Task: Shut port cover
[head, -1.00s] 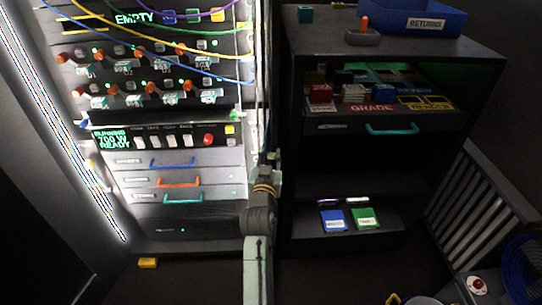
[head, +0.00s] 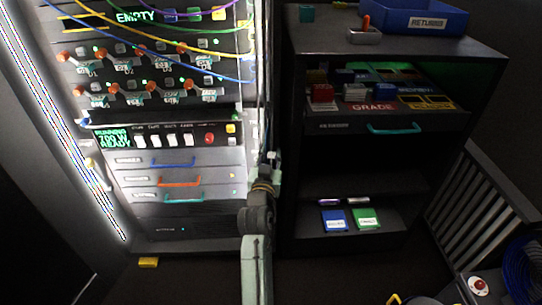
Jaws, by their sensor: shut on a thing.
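The equipment rack (head: 190,222) fills the left half of the head view, with rows of orange and grey plugs or switches, looping cables and small green lights. I cannot pick out a port cover on it for certain. My arm rises from the bottom middle, in front of the gap between the rack and the dark shelf unit. Its far end is foreshortened near the rack's right edge, and I cannot make out gripper fingers or anything held there. Whatever lies behind the arm is hidden.
The dark shelf unit (head: 400,151) stands on the right, with a blue returns bin (head: 393,17) on top and a teal-handled drawer (head: 350,127). Blue (head: 334,221) and green (head: 366,219) items lie on its low shelf. A yellow block (head: 148,262) lies on the floor. A railing (head: 485,200) stands far right.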

